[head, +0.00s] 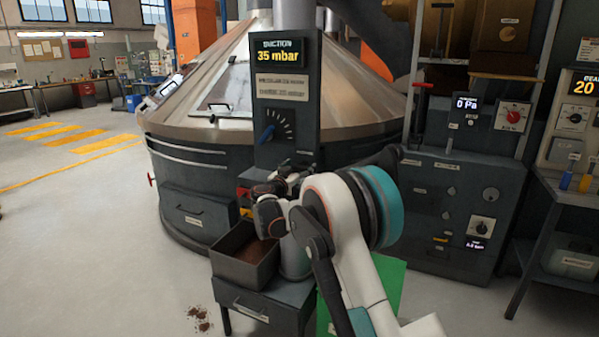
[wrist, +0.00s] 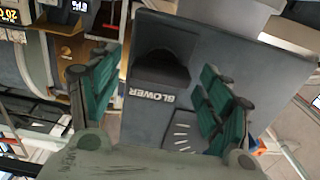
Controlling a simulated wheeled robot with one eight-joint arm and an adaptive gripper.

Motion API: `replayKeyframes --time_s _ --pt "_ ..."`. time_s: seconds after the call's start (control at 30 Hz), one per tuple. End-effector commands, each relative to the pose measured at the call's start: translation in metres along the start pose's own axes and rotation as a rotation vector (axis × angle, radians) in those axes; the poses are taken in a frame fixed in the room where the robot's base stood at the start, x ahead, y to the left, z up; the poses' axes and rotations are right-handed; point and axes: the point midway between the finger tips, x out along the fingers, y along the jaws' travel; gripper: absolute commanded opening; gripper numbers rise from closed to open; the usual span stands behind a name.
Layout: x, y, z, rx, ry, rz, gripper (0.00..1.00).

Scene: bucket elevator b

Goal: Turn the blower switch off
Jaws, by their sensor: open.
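The grey panel (head: 288,75) with the "35 mbar" suction display stands in front of the big metal cone. The wrist view shows a grey panel (wrist: 225,45) close up, with a "BLOWER" label (wrist: 152,95) upside down, dial ticks (wrist: 183,132) and a dark hooded shape (wrist: 160,68) beside the label. I cannot make out the blower switch itself or its position. My gripper (wrist: 160,98) is open, its two green-padded fingers apart with the label between them. In the head view my gripper (head: 263,196) is just below the panel, and my arm hides part of this area.
A box of brown material (head: 240,265) stands on a dark stand below my gripper, with spilled material (head: 200,318) on the floor. A red and yellow part (head: 244,196) is close to my gripper. A control cabinet (head: 455,215) stands at right. The floor at left is clear.

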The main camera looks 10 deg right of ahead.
Motion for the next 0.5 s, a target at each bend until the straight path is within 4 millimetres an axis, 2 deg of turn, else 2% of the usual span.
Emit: replayKeyframes --time_s 0.13,0.17,0.33,0.5 --pt "-0.0002 -0.0001 -0.0001 0.000 0.000 0.000 0.72" --pt "-0.0002 -0.0001 -0.0001 0.000 0.000 0.000 0.67" --pt "-0.0003 -0.0002 -0.0001 0.000 0.000 0.000 0.29" --pt "-0.0004 -0.0001 -0.0001 -0.001 0.000 0.000 0.28"
